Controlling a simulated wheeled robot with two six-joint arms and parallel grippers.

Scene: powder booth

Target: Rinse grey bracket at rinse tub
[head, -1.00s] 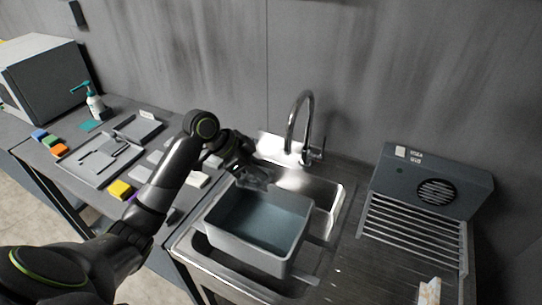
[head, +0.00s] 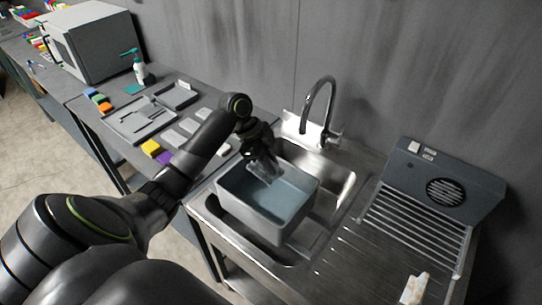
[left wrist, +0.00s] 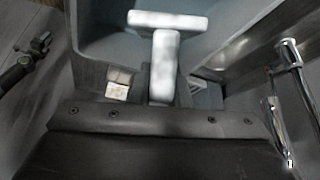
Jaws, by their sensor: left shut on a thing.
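The rinse tub (head: 262,221) is a grey rectangular bin with pale blue water (head: 290,198), set in a metal sink. My left gripper (head: 265,172) reaches down over the tub's far left part, its fingers pointing into the opening. It is shut on the grey bracket (left wrist: 166,58), a light T-shaped piece that shows well in the left wrist view. In the head view the bracket is small and mostly merged with the fingers, so I cannot tell whether it touches the water. My right gripper is not in view.
A tall chrome faucet (head: 319,105) stands behind the tub. Trays, coloured blocks and a pump bottle (head: 139,71) occupy the left bench.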

